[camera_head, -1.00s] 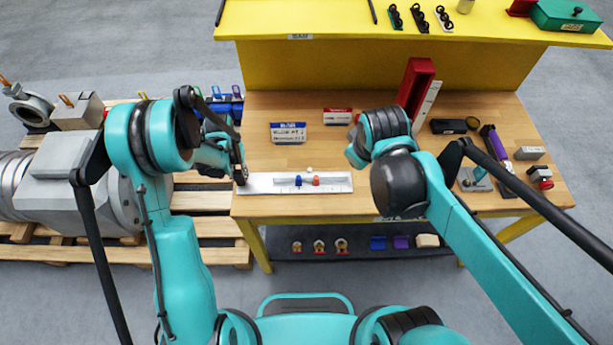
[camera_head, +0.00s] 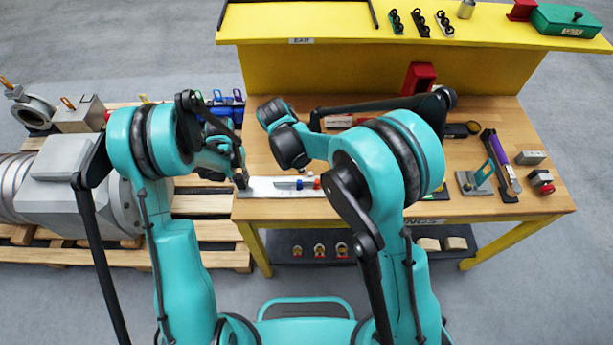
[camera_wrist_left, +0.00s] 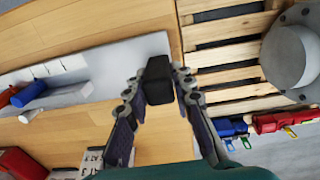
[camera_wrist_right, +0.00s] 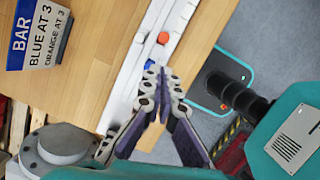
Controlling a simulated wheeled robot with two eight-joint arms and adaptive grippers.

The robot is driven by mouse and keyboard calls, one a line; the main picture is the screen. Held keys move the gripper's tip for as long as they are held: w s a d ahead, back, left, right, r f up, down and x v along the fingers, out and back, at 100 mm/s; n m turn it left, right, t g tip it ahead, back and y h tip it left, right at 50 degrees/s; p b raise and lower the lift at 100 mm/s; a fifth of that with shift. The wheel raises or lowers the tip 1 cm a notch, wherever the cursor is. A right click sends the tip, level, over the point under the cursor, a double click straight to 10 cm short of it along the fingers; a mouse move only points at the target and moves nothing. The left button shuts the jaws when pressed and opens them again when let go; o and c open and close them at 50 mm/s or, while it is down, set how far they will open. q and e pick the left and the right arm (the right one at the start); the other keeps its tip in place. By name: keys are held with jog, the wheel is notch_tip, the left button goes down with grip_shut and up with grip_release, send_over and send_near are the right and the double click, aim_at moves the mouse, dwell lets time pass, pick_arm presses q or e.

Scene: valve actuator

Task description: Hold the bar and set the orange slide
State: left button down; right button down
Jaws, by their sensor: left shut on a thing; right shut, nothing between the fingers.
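The pale bar (camera_head: 265,187) lies along the front edge of the wooden table, and also shows in the right wrist view (camera_wrist_right: 125,85). It carries a blue slide (camera_head: 299,183) and, just right of it, the orange slide (camera_head: 317,184); the latter shows clearly in the right wrist view (camera_wrist_right: 164,38). My left gripper (camera_head: 241,180) is at the bar's left end, shut on a black block (camera_wrist_left: 158,80) there. My right gripper (camera_wrist_right: 163,75) is shut and empty, its tips in front of the bar near the blue slide (camera_wrist_right: 152,66). My right arm hides its fingers in the head view.
A sign (camera_wrist_right: 38,35) reads "BAR, BLUE AT 3, ORANGE AT 3"; my right arm covers it in the head view.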

pick_arm(q)
jog(key=shift+s, duration=0.1)
pick_arm(e)
send_over(308, 190)
notch_tip(308, 190, down, 10)
jog(key=shift+r, duration=0.25)
jog(key=d, duration=0.8)
jog(key=shift+d, duration=0.3)
jog(key=v, duration=1)
jog(key=shift+r, duration=0.1)
